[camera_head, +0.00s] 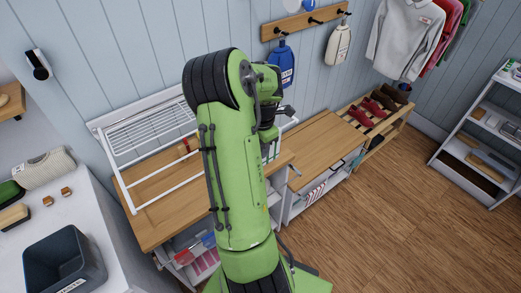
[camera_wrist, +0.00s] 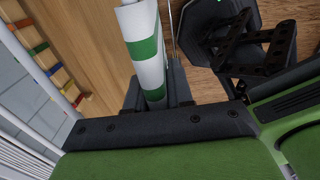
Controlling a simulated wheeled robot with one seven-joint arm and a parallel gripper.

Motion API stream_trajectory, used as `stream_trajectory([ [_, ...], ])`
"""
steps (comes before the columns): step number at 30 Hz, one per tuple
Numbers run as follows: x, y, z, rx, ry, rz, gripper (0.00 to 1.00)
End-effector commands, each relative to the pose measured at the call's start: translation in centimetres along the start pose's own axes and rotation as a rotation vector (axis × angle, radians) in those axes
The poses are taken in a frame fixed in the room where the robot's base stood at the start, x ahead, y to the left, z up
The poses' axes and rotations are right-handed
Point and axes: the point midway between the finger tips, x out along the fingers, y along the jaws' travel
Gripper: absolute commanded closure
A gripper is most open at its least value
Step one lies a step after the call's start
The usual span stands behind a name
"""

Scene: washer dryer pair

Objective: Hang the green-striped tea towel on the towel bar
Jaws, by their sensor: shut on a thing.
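The green-striped tea towel (camera_wrist: 146,45) is white with green bands and shows in the wrist view. It runs from the top edge down between the fingers of my gripper (camera_wrist: 158,98), which is shut on it. In the head view a small part of the towel (camera_head: 271,151) shows just right of my green arm, which hides most of it. My gripper (camera_head: 286,111) is partly hidden there, above the wooden counter. A white rack with long rails (camera_head: 165,198) stands out over the counter on the left; I cannot tell which rail is the towel bar.
A wooden counter (camera_head: 310,143) runs along the wall with shelves beneath. A peg rail (camera_head: 300,24) holds a blue bottle (camera_head: 281,65) and a pale bottle (camera_head: 338,44). A dark bin (camera_head: 65,265) stands at lower left. The floor (camera_head: 390,215) at right is clear.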

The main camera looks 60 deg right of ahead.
Motion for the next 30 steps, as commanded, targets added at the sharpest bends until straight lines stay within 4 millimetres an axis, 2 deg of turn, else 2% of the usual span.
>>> stream_trajectory([
  [30, -2.6, 0.1, 0.0, 0.0, -0.001, 0.001, 1.0],
])
